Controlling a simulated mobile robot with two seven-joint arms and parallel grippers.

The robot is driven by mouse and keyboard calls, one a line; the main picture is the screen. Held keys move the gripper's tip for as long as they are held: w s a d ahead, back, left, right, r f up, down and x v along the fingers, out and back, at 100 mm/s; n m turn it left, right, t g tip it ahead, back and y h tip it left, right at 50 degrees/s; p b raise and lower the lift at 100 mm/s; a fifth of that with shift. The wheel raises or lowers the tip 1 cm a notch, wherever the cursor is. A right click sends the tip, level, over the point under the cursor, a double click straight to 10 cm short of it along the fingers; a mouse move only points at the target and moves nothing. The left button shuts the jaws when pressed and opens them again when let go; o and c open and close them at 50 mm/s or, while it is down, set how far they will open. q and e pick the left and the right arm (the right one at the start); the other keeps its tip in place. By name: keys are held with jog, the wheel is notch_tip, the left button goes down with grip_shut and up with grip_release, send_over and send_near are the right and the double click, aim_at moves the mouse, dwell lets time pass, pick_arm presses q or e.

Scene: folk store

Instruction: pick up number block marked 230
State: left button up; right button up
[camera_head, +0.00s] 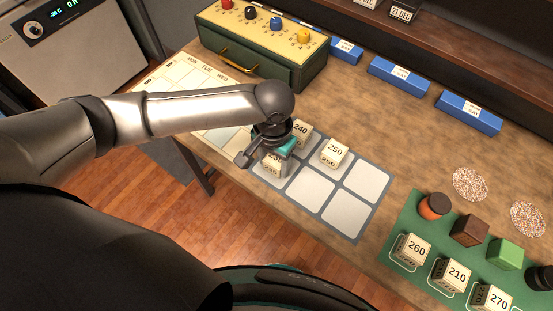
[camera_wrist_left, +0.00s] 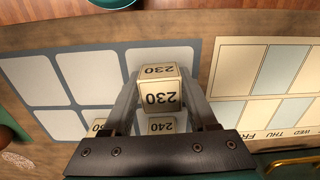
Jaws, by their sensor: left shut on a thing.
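The cream block marked 230 (camera_wrist_left: 160,97) is between the two fingers of my left gripper (camera_wrist_left: 162,92) in the left wrist view, and the fingers are shut on it. In the head view the left gripper (camera_head: 270,155) covers most of the 230 block (camera_head: 273,168), which is at the near left cell of the grey grid mat (camera_head: 373,215). I cannot tell whether the block still touches the mat. Blocks marked 240 (camera_head: 301,131) and 250 (camera_head: 334,152) stand in the far row of the mat. My right gripper is not in view.
A green mat (camera_head: 415,282) at the right holds blocks 260 (camera_head: 411,249), 210 (camera_head: 450,274) and 270 (camera_head: 491,298) and several coloured pieces. A green box with coloured knobs (camera_head: 262,45) stands behind my left arm. The mat's right cells are empty.

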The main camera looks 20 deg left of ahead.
pick_arm(q)
jog(key=shift+c, duration=1.4)
jog(key=shift+r, duration=0.15)
